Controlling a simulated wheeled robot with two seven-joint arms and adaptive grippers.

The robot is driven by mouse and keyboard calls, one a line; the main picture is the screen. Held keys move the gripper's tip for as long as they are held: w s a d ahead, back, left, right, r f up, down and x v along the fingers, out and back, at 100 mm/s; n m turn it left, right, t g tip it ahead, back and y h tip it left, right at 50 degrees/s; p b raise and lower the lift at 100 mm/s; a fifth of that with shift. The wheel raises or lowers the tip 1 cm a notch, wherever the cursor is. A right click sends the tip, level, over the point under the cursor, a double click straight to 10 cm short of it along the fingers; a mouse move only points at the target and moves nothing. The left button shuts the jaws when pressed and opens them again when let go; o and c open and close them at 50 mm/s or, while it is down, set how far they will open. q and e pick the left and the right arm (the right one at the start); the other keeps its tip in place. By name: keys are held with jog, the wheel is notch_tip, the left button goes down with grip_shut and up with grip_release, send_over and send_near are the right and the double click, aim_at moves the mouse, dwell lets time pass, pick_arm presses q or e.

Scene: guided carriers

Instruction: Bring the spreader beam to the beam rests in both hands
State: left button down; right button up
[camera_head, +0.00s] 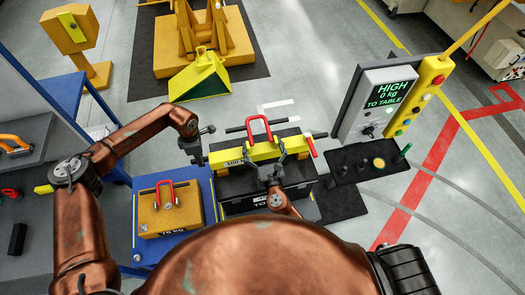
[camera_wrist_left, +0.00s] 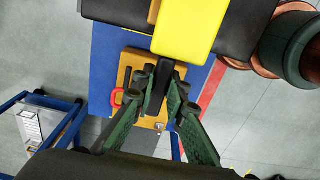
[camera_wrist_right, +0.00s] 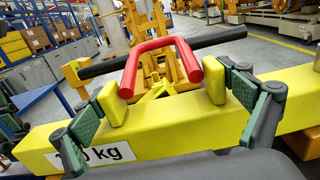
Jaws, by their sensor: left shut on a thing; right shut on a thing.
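The spreader beam (camera_head: 235,155) is a yellow bar with a red handle and a black crossbar, marked in kg, above a black box. It also shows in the left wrist view (camera_wrist_left: 187,35) and the right wrist view (camera_wrist_right: 170,135). My left gripper (camera_head: 200,148) is at its left end, shut on a dark stub there (camera_wrist_left: 165,82). My right gripper (camera_head: 274,163) is at the beam's near side, its fingers (camera_wrist_right: 165,95) pressed against yellow blocks beside the red handle. I cannot tell which things are the beam rests.
The black box (camera_head: 265,190) is below the beam. A yellow block with a red handle (camera_head: 168,210) sits on a blue table at left. A control panel (camera_head: 385,100) reads "HIGH 0 kg TO TABLE". A dark tray (camera_head: 350,168) is right of the beam. A yellow stand (camera_head: 215,55) is behind.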

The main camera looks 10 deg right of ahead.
jog(key=shift+c, duration=0.9)
pick_arm(q)
jog(key=shift+w+d+r, duration=0.1)
jog(key=shift+w+r, duration=0.15)
pick_arm(e)
jog(key=shift+w+r, duration=0.2)
jog(key=shift+r, duration=0.2)
